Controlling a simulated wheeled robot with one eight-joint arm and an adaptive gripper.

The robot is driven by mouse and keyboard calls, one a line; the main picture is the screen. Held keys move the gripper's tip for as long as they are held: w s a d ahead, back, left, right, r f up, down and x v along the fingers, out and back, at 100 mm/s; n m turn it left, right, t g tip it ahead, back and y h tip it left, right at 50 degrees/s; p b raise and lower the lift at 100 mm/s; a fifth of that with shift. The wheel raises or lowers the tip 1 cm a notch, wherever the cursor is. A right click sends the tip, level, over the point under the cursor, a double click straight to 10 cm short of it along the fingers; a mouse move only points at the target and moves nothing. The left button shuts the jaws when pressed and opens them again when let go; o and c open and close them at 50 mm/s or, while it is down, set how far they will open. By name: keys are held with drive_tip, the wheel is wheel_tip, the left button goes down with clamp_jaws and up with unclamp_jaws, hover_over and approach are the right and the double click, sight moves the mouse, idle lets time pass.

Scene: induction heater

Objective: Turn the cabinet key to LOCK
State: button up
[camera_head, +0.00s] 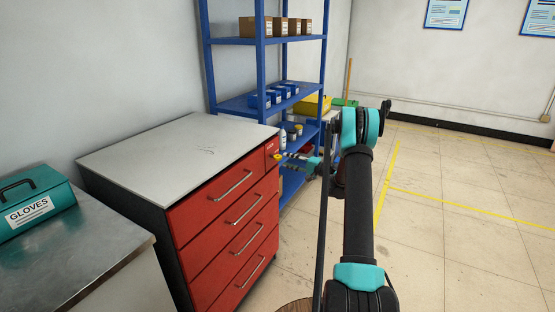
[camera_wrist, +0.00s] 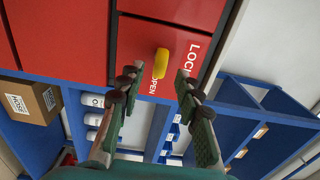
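The red cabinet (camera_head: 222,205) stands left of my arm in the head view. Its yellow key (camera_wrist: 161,63) sits on a red panel in the wrist view, with its long axis nearly upright in the picture. Its lower end is towards the OPEN label (camera_wrist: 153,83); the LOCK label (camera_wrist: 194,53) is to its right. The key also shows small at the cabinet's upper right corner in the head view (camera_head: 276,156). My gripper (camera_wrist: 157,73) is open, with one finger on each side of the key. Gaps show between fingers and key; its depth relative to the fingertips is unclear.
A blue shelf rack (camera_head: 263,65) with boxes and bottles stands close behind the cabinet. A steel table (camera_head: 90,255) with a teal gloves box (camera_head: 35,205) is at the left. The floor (camera_head: 450,215) to the right is clear.

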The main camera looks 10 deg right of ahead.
sight(277, 156)
drive_tip(key=shift+x, duration=3.2)
drive_tip(key=shift+s, duration=0.1)
clamp_jaws()
